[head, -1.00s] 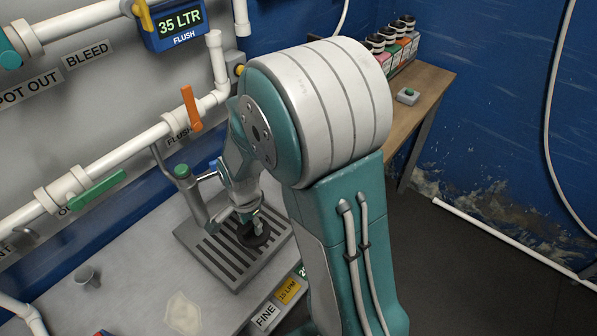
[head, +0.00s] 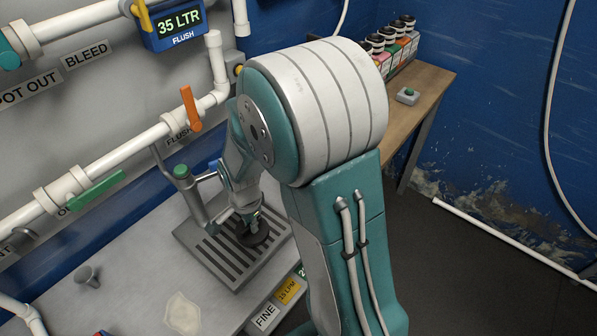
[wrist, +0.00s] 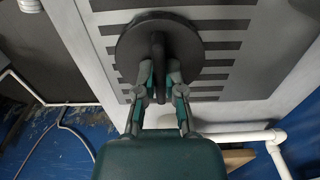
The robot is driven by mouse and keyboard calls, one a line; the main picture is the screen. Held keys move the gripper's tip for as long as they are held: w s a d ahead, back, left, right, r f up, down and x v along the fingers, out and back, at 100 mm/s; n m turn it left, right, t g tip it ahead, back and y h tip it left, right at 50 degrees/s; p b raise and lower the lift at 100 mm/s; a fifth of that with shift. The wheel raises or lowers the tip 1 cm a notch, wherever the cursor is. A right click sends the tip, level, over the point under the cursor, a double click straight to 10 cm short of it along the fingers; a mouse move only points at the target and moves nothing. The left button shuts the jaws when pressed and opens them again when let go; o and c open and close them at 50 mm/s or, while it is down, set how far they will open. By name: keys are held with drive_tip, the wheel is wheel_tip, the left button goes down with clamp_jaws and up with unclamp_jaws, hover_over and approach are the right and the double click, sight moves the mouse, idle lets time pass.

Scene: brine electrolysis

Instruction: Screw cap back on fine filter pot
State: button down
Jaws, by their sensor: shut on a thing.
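A dark round cap (head: 253,238) with a raised grip bar is at the slotted metal drain grate on the bench. In the wrist view the cap (wrist: 130,45) shows as a dark disc over the slots. My gripper (wrist: 159,78) has its two fingers closed on the cap's bar, one on each side. In the head view my gripper (head: 249,216) points down onto the cap. I cannot tell whether the cap touches the grate. A FINE label (head: 265,317) is on the bench's front edge. The fine filter pot cannot be made out; my arm covers part of the bench.
The slotted grate (head: 200,245) has a grey tap post (head: 191,195) at its back left. White pipes with an orange handle (head: 191,108) and a green handle (head: 97,192) run along the wall. A small grey cup (head: 88,275) stands left on the bench.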

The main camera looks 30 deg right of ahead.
drive_tip(key=shift+r, duration=2.15)
